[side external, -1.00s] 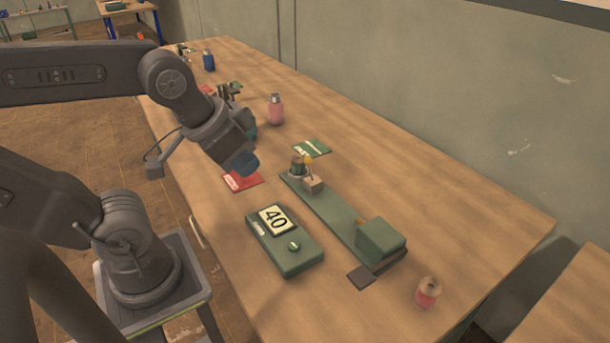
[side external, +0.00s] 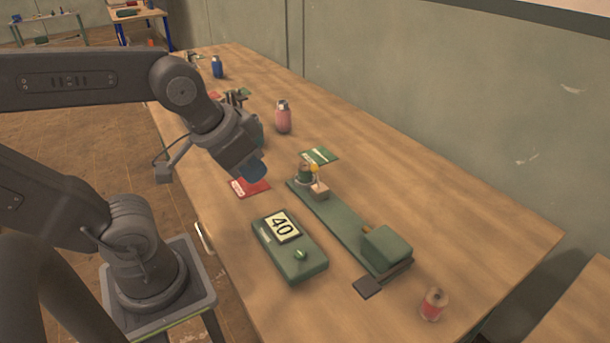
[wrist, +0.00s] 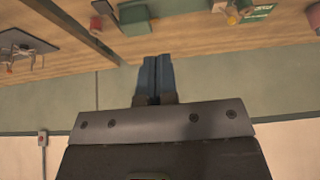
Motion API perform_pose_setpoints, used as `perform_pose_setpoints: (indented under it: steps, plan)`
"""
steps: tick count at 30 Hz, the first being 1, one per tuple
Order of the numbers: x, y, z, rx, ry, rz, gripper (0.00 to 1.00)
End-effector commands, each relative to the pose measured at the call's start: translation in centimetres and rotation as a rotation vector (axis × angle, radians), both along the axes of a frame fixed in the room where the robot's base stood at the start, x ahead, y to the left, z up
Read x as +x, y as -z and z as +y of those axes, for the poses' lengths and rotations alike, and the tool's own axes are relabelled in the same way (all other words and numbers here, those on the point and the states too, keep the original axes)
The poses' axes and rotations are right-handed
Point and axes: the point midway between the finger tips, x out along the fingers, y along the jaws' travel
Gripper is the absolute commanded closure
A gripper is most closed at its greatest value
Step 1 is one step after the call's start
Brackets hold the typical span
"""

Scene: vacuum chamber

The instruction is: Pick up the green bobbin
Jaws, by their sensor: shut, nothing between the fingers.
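The green bobbin (side external: 304,174) stands at the far end of a long green winder base (side external: 335,222), beside a small wooden block (side external: 319,190) with a yellow knob. My gripper (side external: 253,173) has blue fingers and hangs above the table, left of the bobbin in the side view and apart from it. In the wrist view my gripper (wrist: 155,75) shows its fingers together, with nothing between them. The wrist view shows the winder's green box (wrist: 135,20) along the top; I cannot clearly make out the green bobbin there.
A green box with a "40" display (side external: 290,250) stands in front of the winder. A red bobbin (side external: 433,304) stands at the near right. A red card (side external: 249,187), a green card (side external: 320,156) and a pink bottle (side external: 283,117) are around. The table's right side is clear.

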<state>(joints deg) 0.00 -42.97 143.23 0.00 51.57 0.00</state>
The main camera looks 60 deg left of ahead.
Motion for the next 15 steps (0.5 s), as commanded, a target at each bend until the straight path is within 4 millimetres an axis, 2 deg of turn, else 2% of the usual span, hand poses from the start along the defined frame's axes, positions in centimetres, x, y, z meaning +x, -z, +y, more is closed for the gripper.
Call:
perform_pose_setpoints:
  steps: [7,15]
  plan:
    - [0.0,0.0,0.0,0.0,0.0,0.0,1.0]
    - [0.0,0.0,0.0,0.0,0.0,0.0,0.74]
